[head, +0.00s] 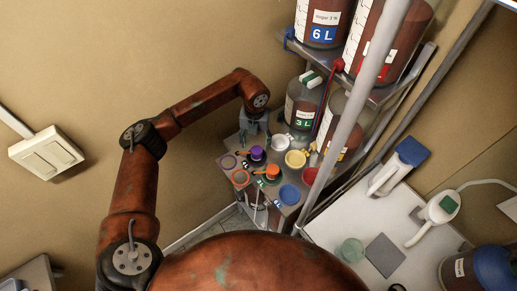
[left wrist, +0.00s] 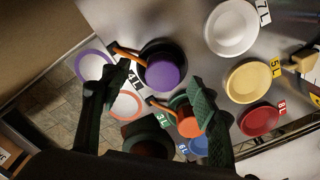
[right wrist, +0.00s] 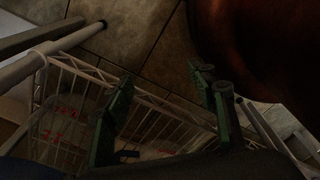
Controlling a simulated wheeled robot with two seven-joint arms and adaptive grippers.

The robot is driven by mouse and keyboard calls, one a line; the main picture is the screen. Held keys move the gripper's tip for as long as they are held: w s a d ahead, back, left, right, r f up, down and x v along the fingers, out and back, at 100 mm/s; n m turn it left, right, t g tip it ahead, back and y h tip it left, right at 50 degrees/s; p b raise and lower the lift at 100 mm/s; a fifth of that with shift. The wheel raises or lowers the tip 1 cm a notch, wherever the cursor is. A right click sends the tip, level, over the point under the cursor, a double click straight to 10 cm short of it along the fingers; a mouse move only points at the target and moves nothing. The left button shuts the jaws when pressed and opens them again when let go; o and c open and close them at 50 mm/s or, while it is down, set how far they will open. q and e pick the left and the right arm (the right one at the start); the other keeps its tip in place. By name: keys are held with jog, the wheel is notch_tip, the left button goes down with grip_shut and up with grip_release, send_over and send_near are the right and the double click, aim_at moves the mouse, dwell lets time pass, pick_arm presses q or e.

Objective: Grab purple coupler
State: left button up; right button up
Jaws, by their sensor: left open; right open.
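The purple coupler (head: 257,153) has a round purple top and an orange lever, and stands at the 4 L place on the metal shelf. In the left wrist view the purple coupler (left wrist: 164,73) sits in a dark round holder, just ahead of and between my left fingertips. My left gripper (left wrist: 156,88) is open and empty, pointing down over the shelf, apart from the coupler as far as I can tell. An orange coupler (head: 273,171) stands close by and is partly covered by a finger in the left wrist view. My right gripper (right wrist: 163,79) is open and empty.
Purple and orange rings, plus white (head: 280,142), yellow (head: 295,159), red (head: 311,174) and blue (head: 290,194) round lids, crowd the shelf. Large jars (head: 302,103) stand behind. A pale post (head: 352,105) rises at right. A wire basket (right wrist: 150,120) lies below my right gripper.

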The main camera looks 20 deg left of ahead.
aim_at(257, 150)
pick_arm(q)
jog(key=shift+s+d+f, duration=0.1)
jog(key=shift+s+f, duration=0.3)
jog(key=shift+s, duration=0.45)
jog(key=f, duration=0.1)
jog(key=w+f, duration=0.1)
jog(key=f, duration=0.2)
jog(key=shift+w+d+f+p, duration=0.2)
jog(key=shift+w+f+p, duration=0.1)
jog(key=shift+w+p, duration=0.1)
jog(key=shift+s+r, duration=0.15)
jog(key=shift+s, duration=0.25)
jog(key=shift+w, duration=0.1)
jog(key=shift+c, duration=1)
jog(key=shift+w, duration=0.1)
jog(key=shift+c, duration=0.8)
jog(key=c, duration=1)
pick_arm(e)
jog(key=shift+w+r, duration=0.15)
jog(key=shift+r, duration=0.2)
